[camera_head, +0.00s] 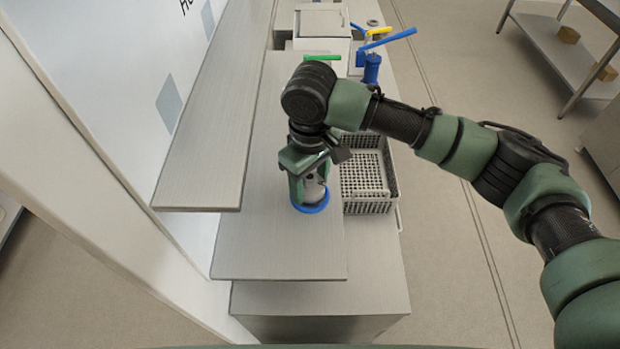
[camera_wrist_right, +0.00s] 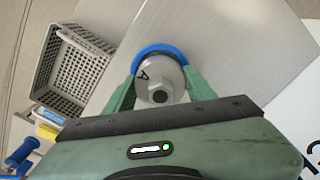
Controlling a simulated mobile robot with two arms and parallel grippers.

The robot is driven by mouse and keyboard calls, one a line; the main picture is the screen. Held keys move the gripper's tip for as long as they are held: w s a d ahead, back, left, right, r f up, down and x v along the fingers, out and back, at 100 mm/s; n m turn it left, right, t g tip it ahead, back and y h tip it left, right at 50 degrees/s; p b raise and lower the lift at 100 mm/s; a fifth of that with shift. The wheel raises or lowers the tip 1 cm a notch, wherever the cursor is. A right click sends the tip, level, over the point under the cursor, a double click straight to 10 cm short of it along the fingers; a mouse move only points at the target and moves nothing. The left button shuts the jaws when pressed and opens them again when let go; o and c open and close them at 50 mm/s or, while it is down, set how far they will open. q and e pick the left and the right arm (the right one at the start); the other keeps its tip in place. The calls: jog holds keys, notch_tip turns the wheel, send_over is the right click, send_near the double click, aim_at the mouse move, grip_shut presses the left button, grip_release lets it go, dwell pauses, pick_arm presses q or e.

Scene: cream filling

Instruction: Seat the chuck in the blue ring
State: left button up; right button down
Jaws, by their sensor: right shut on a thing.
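The chuck (camera_head: 314,188) is a grey metal piece held upright between the fingers of my right gripper (camera_head: 308,178). The blue ring (camera_head: 311,208) lies on the lower metal shelf, and its rim shows around the foot of the chuck. Whether the chuck's foot rests fully inside the ring cannot be told. My right gripper (camera_wrist_right: 158,95) is shut on the chuck. My left gripper is not in view.
A grey mesh basket (camera_head: 391,195) stands just right of the shelf; it also shows in the right wrist view (camera_wrist_right: 48,82). An upper shelf (camera_head: 213,130) overhangs on the left. Blue, yellow and green handled tools (camera_head: 372,68) stand at the back. The shelf front (camera_head: 280,255) is clear.

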jog(key=shift+f+p, duration=0.35)
jog(key=shift+p, duration=0.05)
dwell(0.4)
